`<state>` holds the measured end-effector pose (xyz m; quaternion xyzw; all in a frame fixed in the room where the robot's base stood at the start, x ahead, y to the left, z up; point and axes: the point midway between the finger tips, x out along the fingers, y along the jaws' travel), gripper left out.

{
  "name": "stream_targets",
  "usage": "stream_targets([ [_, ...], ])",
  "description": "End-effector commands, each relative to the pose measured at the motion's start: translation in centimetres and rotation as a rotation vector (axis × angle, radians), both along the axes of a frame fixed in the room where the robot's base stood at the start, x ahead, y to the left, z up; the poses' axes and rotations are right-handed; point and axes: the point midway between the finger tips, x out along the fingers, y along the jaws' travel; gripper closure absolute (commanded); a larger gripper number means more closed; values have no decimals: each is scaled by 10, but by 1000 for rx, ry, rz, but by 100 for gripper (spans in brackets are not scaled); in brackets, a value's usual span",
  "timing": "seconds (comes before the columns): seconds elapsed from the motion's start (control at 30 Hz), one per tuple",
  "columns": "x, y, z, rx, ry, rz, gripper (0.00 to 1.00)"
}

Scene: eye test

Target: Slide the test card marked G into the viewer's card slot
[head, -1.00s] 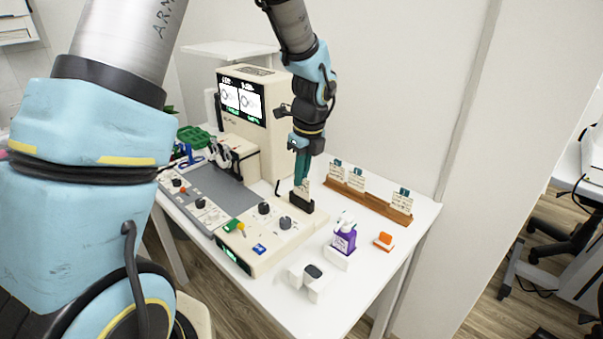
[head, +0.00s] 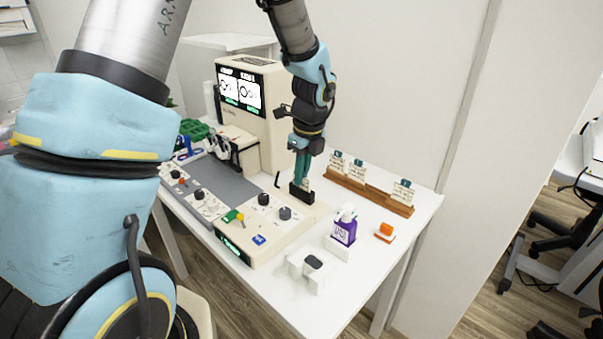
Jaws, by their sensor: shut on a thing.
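The viewer (head: 262,125) is a cream machine at the back of the table, with a lit screen showing two round figures. Its control base (head: 262,240) reaches forward, and the black card slot (head: 302,195) stands at the base's back right. My gripper (head: 303,182) points down directly over the slot, its teal fingers shut on a small pale card (head: 306,184). The card is mostly hidden by the fingers and the slot; its lower edge seems to be inside the slot. Its letter cannot be read.
A wooden rack (head: 370,192) with several upright cards stands right of the slot, with a gap among them. A purple bottle (head: 344,231), an orange-and-white block (head: 385,231) and a white stand (head: 307,268) are at the front right. Free white table lies between them.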

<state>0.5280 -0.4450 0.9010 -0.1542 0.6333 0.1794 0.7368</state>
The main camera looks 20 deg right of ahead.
Motion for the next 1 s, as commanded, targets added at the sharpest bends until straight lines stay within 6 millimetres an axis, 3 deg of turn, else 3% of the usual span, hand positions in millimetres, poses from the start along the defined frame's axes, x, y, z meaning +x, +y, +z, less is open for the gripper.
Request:
stream_targets([
  [0.17,0,0,0,0,0,0,100],
  [0.2,0,0,0,0,0,0,86],
  [0.47,0,0,0,0,0,0,56],
  [0.77,0,0,2,0,0,1,55],
  [1.0,-4,-3,34,-3,-3,1,55],
])
